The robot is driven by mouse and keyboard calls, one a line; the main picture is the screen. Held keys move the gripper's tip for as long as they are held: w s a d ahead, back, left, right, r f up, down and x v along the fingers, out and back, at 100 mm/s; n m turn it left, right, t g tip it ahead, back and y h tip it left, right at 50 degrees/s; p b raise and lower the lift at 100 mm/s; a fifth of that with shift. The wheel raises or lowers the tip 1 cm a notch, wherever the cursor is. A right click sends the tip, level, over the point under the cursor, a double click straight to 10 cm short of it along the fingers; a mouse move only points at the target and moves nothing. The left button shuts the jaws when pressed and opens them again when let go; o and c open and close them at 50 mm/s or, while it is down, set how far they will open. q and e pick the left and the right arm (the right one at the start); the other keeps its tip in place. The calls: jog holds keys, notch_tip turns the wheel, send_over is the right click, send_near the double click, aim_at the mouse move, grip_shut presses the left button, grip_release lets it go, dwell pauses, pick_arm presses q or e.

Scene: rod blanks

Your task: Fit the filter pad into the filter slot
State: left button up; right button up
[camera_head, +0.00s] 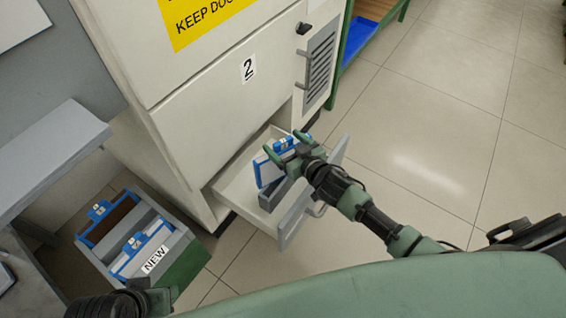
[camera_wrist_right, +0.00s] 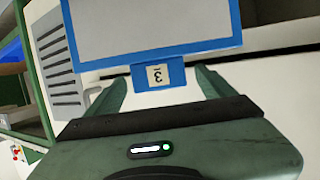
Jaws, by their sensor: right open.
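A filter pad (camera_head: 266,170) with a white face and blue frame stands upright in the open drawer (camera_head: 232,186). It is in or just at the grey filter slot (camera_head: 270,196); my gripper hides part of it, and I cannot tell how deep it sits. My right gripper (camera_head: 287,150) is open at the pad's top edge. In the right wrist view, the pad (camera_wrist_right: 150,30) has its labelled blue tab (camera_wrist_right: 158,74) between the spread fingers, with gaps on both sides. Part of my left arm shows at the bottom left; its fingers cannot be made out.
A bin marked NEW (camera_head: 178,240) on the floor at left holds a brown-faced blue-framed pad (camera_head: 108,222) and a white-faced one (camera_head: 140,250). The cabinet (camera_head: 215,100) marked 2 stands behind the drawer. A grey shelf (camera_head: 50,150) is at left. The floor at right is clear.

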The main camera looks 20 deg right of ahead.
jog(key=shift+w+a+f, duration=0.1)
jog(key=shift+w+f, duration=0.05)
jog(key=shift+w, duration=0.3)
jog(key=shift+c, duration=0.3)
grip_shut()
